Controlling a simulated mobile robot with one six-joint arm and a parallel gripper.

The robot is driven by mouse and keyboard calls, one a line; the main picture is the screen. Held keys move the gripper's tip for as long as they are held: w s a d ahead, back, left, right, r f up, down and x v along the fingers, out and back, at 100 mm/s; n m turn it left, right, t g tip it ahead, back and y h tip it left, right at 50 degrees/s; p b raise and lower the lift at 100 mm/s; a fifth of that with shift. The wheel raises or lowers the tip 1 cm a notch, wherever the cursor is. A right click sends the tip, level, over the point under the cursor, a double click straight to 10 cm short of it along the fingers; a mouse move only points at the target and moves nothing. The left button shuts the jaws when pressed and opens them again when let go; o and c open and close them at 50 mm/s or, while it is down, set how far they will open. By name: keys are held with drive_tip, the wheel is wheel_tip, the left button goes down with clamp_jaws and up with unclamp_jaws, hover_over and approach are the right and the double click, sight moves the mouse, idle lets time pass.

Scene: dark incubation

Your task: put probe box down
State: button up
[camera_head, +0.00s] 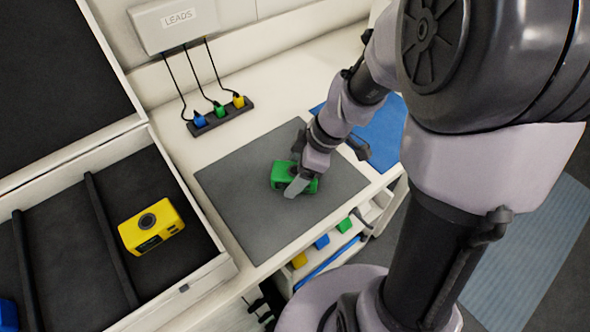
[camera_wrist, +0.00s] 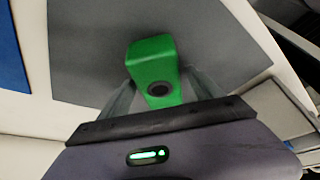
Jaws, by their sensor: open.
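The green probe box (camera_head: 281,175) sits on the dark grey mat (camera_head: 235,180) on the white counter. In the wrist view the green box (camera_wrist: 152,62) shows a dark round socket on its near part, over the grey mat (camera_wrist: 85,50). My gripper (camera_head: 297,182) is down at the box and hides part of it in the head view. In the wrist view my gripper (camera_wrist: 158,92) has a finger on each side of the box, and the jaws are open. I cannot tell whether either finger touches the box.
A yellow box (camera_head: 150,228) stands in a divided tray (camera_head: 105,225) at the left. A blue mat (camera_head: 385,135) lies right of the grey one. A shelf with coloured blocks (camera_head: 322,242) is below the counter edge.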

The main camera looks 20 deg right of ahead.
drive_tip(key=p+v, duration=0.4)
drive_tip(key=v, duration=0.7)
drive_tip(key=s+a+r+m+t+h, duration=0.1)
drive_tip(key=s+a+r+m, duration=0.3)
drive_tip(key=m, duration=0.4)
drive_tip(key=s+a+r+m+t+h, duration=0.1)
drive_tip(key=s+a+r+m, duration=0.3)
drive_tip(key=m, duration=0.5)
drive_tip(key=s+r+t, duration=0.1)
drive_tip(key=s+r, duration=0.1)
drive_tip(key=s, duration=0.1)
drive_tip(key=shift+t, duration=0.4)
drive_tip(key=shift+a+r, duration=0.1)
